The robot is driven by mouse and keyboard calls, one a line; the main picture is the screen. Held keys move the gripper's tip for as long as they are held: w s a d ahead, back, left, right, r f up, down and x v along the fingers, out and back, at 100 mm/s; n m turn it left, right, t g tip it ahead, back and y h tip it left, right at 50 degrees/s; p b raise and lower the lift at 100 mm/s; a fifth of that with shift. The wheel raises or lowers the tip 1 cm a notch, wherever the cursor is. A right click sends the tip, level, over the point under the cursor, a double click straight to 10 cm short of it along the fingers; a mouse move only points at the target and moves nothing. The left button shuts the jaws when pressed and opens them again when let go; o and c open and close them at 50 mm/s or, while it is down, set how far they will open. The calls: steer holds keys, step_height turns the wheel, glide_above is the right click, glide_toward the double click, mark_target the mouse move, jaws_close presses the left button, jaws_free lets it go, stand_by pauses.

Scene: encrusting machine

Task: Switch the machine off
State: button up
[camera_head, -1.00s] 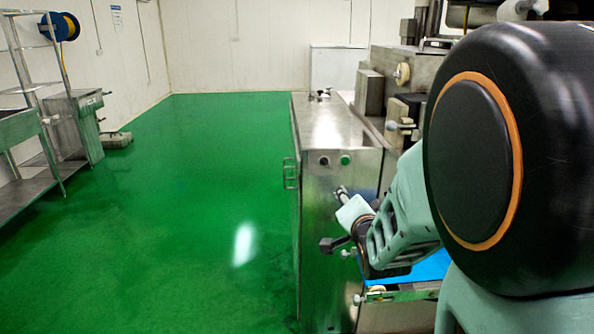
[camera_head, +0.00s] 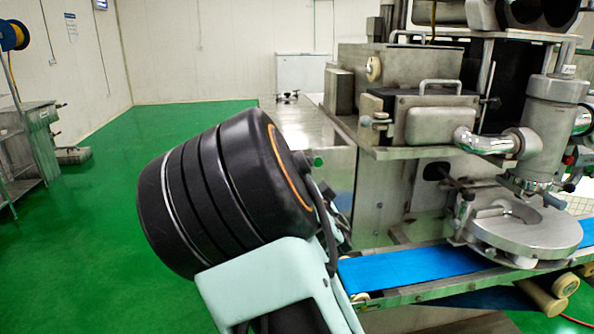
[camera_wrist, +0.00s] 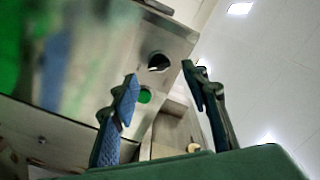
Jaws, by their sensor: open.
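The steel encrusting machine (camera_head: 365,185) stands right of centre in the head view, its front cabinet partly hidden by my arm. A green button (camera_head: 318,162) shows just past my arm there. In the wrist view the green button (camera_wrist: 145,96) and a dark round button (camera_wrist: 158,62) sit on the cabinet's steel panel. My gripper (camera_wrist: 161,78) is open and empty, with its two blue-padded fingers spread. The buttons appear between the fingers, nearer the left one. I cannot tell the distance to them. My arm hides the gripper in the head view.
A blue conveyor belt (camera_head: 415,266) runs along the machine's front, under a round steel head (camera_head: 520,232). Steel shelving (camera_head: 30,150) stands at the far left. The green floor (camera_head: 100,260) on the left is clear.

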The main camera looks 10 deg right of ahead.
steer(key=shift+w, duration=2)
steer(key=shift+c, duration=0.4)
jaws_close()
steer(key=n+b, duration=0.1)
steer(key=b, duration=0.2)
steer(key=shift+d+f, duration=0.1)
steer(key=shift+f, duration=0.05)
steer(key=n+b, duration=1.5)
steer(key=n, duration=0.1)
steer(key=shift+n+b, duration=0.3)
steer(key=shift+n, duration=0.3)
